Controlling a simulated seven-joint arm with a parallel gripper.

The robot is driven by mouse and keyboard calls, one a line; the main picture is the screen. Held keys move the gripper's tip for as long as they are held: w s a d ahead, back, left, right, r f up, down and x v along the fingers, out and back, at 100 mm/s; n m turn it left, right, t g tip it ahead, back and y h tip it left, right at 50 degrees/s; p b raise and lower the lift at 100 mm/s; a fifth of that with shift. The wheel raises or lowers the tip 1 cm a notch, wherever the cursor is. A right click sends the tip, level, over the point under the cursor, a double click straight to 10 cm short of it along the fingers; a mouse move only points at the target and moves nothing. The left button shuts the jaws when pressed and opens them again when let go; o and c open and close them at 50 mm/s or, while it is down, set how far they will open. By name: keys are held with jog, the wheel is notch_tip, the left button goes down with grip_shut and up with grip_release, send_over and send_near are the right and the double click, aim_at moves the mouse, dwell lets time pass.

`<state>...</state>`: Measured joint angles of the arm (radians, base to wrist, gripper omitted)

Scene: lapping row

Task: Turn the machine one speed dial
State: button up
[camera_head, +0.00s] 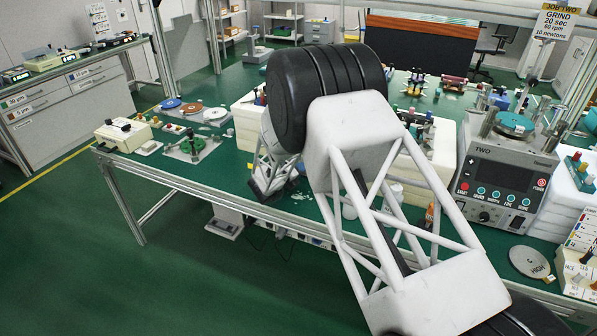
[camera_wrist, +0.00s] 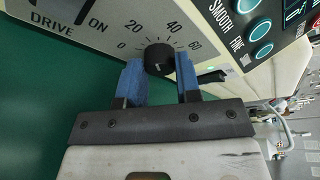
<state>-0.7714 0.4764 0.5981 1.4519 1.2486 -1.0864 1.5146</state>
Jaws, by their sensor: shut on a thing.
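The speed dial (camera_wrist: 159,54) is a round black knob on a pale panel in the wrist view. A scale marked 0, 20, 40 and 60 curves around its far side. My gripper (camera_wrist: 160,68) has one blue finger on each side of the dial and is shut on it. A light mark shows on the knob, but I cannot read its setting surely. The panel also carries a DRIVE ON label and teal buttons (camera_wrist: 262,27) lettered SMOOTH and FINE.
Machine TWO (camera_head: 497,180) stands at the right on the green bench, with a round HIGH plate (camera_head: 529,262) before it. Floor at the front left is clear.

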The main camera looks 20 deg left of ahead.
jog(key=n+t+h, duration=0.1)
jog(key=n, duration=0.2)
jog(key=shift+a+f, duration=0.1)
jog(key=shift+f, duration=0.05)
jog(key=shift+n+t+h, duration=0.5)
jog(key=shift+n, duration=1)
jog(key=o, duration=0.9)
jog(key=shift+f, duration=0.1)
jog(key=shift+v, duration=3.9)
